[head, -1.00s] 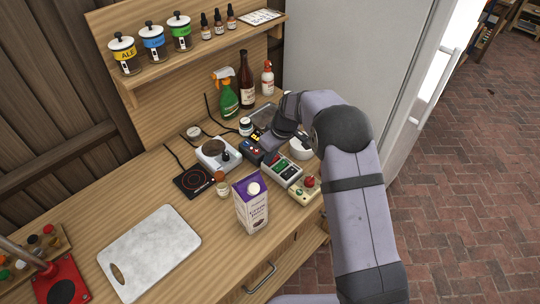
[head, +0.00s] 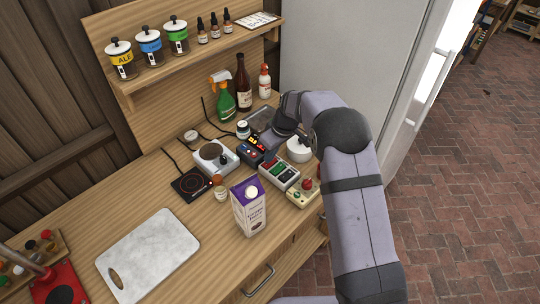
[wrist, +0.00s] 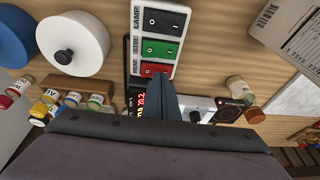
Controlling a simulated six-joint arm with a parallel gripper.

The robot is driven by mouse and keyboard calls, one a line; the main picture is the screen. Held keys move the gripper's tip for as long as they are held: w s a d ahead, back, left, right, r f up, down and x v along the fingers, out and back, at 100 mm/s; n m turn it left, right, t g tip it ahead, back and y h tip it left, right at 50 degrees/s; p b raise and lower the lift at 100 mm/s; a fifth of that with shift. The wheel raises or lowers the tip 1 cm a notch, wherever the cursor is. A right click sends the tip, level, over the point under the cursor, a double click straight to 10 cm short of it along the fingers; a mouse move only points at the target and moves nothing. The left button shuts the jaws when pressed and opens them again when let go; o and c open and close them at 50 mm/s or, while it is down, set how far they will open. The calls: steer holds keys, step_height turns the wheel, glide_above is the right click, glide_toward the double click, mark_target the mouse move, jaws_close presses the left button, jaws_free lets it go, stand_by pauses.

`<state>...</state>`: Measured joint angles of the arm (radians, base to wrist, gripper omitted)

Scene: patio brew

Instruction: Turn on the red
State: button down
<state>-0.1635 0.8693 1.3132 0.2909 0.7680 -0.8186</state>
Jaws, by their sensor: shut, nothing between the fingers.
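A pale switch panel (wrist: 158,42) has three rocker switches in a row, and it also shows in the head view (head: 291,182). The red switch (wrist: 150,69), labelled HEAT, is at the near end in the wrist view. The green switch (wrist: 159,48), labelled STIR, is in the middle, and the black switch (wrist: 164,20), labelled LAMP, is at the far end. My gripper (wrist: 161,82) is shut and empty, its tips at the red switch's near edge. It hides part of that switch, and I cannot tell contact or which way the rocker is tilted.
A purple-and-white carton (head: 249,211) stands in front. A hotplate (head: 214,157) and a black pad (head: 189,185) are left. A display with lit digits (wrist: 140,106) is close to my gripper.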

step_height(320, 180, up, 4)
steer(key=shift+s+a+r+p, duration=0.1)
steer(key=shift+s+a+p, duration=0.05)
steer(key=shift+p, duration=1)
steer(key=shift+s+r+b, duration=0.15)
steer(key=shift+b, duration=0.55)
step_height(320, 180, up, 8)
steer(key=r+b, duration=0.1)
steer(key=b, duration=0.2)
glide_above(269, 166)
steer(key=s, duration=0.3)
steer(key=shift+w+d+f, duration=0.1)
steer(key=shift+d+f, duration=0.15)
steer(key=shift+d, duration=0.15)
